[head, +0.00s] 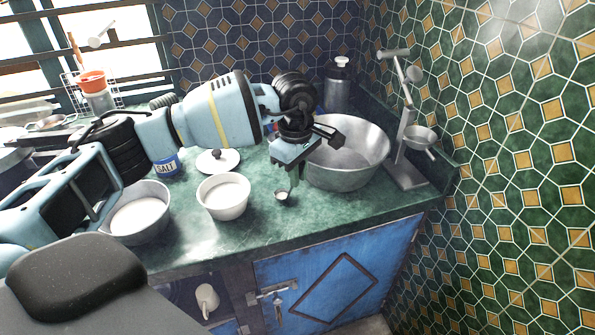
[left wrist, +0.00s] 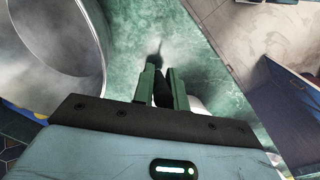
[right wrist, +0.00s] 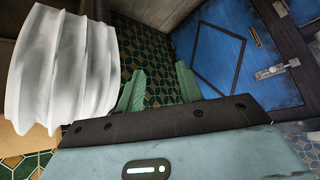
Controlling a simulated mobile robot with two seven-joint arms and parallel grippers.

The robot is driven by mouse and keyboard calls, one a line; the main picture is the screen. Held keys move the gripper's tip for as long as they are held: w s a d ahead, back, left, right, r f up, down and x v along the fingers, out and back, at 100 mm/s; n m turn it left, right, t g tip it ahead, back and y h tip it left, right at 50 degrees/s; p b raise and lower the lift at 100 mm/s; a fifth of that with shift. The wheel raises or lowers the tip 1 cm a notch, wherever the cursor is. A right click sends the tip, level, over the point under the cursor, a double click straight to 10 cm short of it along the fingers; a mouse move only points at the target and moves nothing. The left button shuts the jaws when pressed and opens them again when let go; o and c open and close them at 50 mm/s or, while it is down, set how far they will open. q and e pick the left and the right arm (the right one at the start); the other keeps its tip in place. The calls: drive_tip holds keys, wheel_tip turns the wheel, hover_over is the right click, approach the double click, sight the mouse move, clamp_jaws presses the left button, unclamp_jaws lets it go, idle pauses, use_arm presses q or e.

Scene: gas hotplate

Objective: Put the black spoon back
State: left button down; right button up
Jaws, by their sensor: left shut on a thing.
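My left gripper (head: 292,178) points down over the green counter, just in front of the large metal bowl. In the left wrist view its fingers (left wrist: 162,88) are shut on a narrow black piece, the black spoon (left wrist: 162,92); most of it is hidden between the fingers. In the head view a small rounded end with something pale (head: 282,196) shows just below the fingertips; I cannot tell if it is the spoon's bowl or touches the counter. My right gripper (right wrist: 158,88) is open and empty, facing the blue cabinet and tiled surface.
A white bowl (head: 223,196) and a metal bowl with white contents (head: 140,212) stand left of my left gripper. A salt tin (head: 166,168) and white lid (head: 217,161) are behind. The large metal bowl (head: 345,155) and metal stand (head: 405,150) are right. A white ribbed thing (right wrist: 62,70) is beside my right gripper.

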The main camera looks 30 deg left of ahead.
use_arm(q)
drive_tip(key=shift+f, duration=0.15)
drive_tip(key=c, duration=1.4)
unclamp_jaws()
wheel_tip(320, 180, up, 12)
drive_tip(key=shift+s+r, duration=0.2)
drive_tip(key=shift+s, duration=0.2)
drive_tip(key=shift+f, duration=0.1)
